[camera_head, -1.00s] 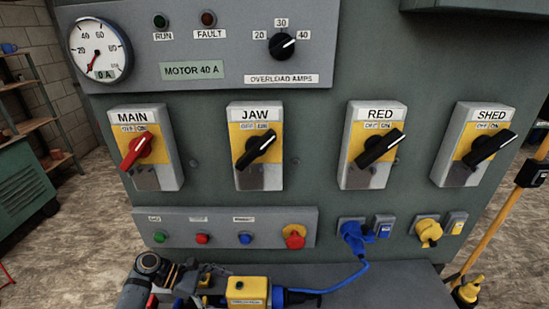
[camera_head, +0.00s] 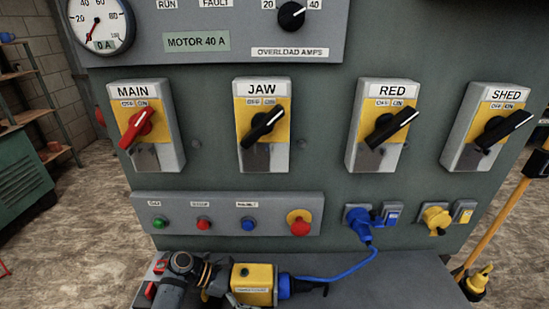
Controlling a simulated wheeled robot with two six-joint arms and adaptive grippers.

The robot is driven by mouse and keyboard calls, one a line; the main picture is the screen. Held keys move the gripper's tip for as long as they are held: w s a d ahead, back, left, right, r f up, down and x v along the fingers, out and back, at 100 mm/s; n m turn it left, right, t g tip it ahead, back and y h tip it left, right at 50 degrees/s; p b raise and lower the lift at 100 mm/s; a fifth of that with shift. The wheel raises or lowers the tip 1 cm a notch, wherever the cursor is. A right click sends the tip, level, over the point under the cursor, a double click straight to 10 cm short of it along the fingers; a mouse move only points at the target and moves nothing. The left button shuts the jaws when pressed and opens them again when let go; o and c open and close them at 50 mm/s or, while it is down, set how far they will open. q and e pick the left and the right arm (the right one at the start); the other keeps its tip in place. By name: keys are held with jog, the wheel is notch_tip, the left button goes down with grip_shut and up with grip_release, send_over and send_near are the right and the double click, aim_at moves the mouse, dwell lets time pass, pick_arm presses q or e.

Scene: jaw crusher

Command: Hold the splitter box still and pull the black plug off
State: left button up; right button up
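The yellow splitter box (camera_head: 253,271) lies on the grey shelf below the panel, with a blue fitting (camera_head: 284,286) on its right end. A black plug-like piece (camera_head: 315,287) sticks out to the right of this fitting. A blue cable (camera_head: 345,272) runs from beside it up to a blue plug (camera_head: 360,224) in the panel. My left gripper (camera_head: 218,284) is at the left end of the box, its arm coming from the lower left. Its fingers are small and dark, and I cannot tell whether they grip the box. My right gripper is not in view.
Red and grey items (camera_head: 160,266) lie on the shelf (camera_head: 400,285) left of my arm. The shelf's right part is clear. The panel above has rotary switches, buttons and a yellow-capped outlet (camera_head: 436,218). A yellow pole (camera_head: 510,205) stands at the right.

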pick_arm(q)
jog(key=shift+f, duration=0.1)
jog(key=c, duration=0.7)
jog(key=shift+o, duration=0.2)
dwell(0.8)
